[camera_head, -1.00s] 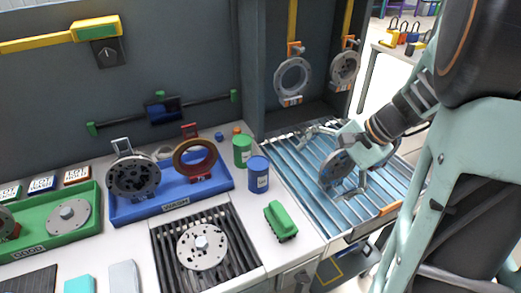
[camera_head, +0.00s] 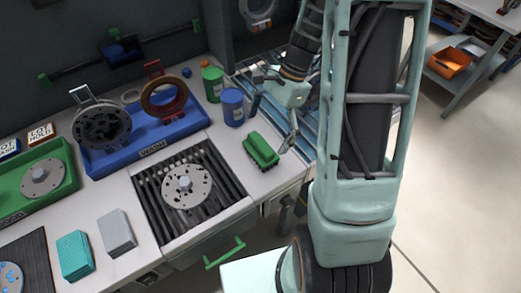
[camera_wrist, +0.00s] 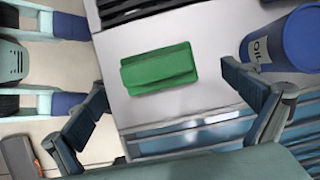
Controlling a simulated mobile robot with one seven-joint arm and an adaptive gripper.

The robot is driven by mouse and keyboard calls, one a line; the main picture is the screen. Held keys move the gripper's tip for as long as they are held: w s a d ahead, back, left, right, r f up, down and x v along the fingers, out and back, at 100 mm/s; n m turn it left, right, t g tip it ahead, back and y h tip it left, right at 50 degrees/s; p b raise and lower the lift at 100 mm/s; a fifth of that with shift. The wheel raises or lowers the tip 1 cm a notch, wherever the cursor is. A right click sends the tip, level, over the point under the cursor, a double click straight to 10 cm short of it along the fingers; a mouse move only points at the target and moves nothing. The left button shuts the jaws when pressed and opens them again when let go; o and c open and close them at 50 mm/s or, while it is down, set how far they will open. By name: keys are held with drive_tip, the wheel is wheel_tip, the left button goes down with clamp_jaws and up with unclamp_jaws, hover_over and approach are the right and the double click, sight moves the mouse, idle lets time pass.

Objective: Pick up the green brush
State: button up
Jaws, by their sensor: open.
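The green brush (camera_head: 261,150) lies on the white worktop, near its front edge and right of the slatted black grate. In the wrist view the brush (camera_wrist: 159,69) shows as a green block between and beyond my two fingers. My gripper (camera_wrist: 171,112) is open and empty, with its fingers spread wide on either side of the brush and apart from it. In the head view my gripper (camera_head: 277,118) is near the brush, on its right, partly hidden by my arm.
A blue can (camera_head: 232,107) marked OIL stands close behind the brush, near my right finger in the wrist view (camera_wrist: 285,42). A green can (camera_head: 212,85) stands behind it. The grate (camera_head: 152,196) with a metal disc lies left. The blue slatted conveyor (camera_head: 262,87) lies right.

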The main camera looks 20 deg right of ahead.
sight(263, 142)
drive_tip(key=x, duration=0.5)
drive_tip(key=shift+s+f, duration=0.1)
drive_tip(key=shift+s, duration=0.15)
drive_tip(key=c, duration=1.3)
